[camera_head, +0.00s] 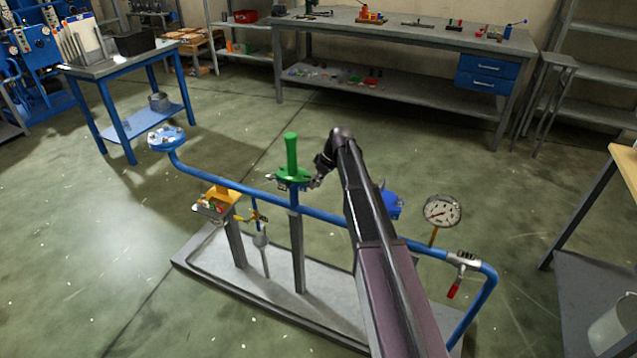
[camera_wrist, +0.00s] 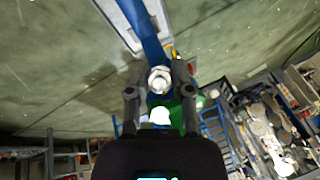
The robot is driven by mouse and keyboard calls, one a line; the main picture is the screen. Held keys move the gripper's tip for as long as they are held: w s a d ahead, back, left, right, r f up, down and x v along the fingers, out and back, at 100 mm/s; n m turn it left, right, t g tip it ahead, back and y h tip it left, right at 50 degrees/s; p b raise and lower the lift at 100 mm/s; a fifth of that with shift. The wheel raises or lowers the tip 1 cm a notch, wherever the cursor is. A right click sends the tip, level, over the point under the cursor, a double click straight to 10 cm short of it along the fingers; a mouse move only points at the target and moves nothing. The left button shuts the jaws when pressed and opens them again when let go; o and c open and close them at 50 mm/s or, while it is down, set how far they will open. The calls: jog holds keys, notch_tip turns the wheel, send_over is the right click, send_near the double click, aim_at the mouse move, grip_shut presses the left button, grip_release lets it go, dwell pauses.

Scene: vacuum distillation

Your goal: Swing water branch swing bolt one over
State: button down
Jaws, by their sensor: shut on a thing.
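The branch in the head view is a blue upright post with a green flange (camera_head: 291,179) and a green cylinder (camera_head: 291,152) standing on top. My gripper (camera_head: 315,182) is at the right edge of this flange, reached from the right. In the wrist view its fingers (camera_wrist: 159,74) are shut on a silver swing bolt (camera_wrist: 159,80), whose round nut shows between the fingertips. Part of the green body (camera_wrist: 189,108) shows behind the right finger. The bolt's shank and tilt are hard to tell, and my arm and gripper hide that side of the flange.
A blue pipe (camera_head: 240,187) runs across the skid (camera_head: 205,262). A blue table (camera_head: 122,62) stands behind; open floor surrounds the skid.

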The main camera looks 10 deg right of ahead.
jog(key=shift+w+a+r+g+h+p, duration=0.1)
jog(key=shift+a+r+g+h+p, duration=0.2)
jog(key=shift+g+h+p, duration=0.45)
jog(key=c, duration=0.7)
grip_release()
jog(key=shift+c, duration=0.2)
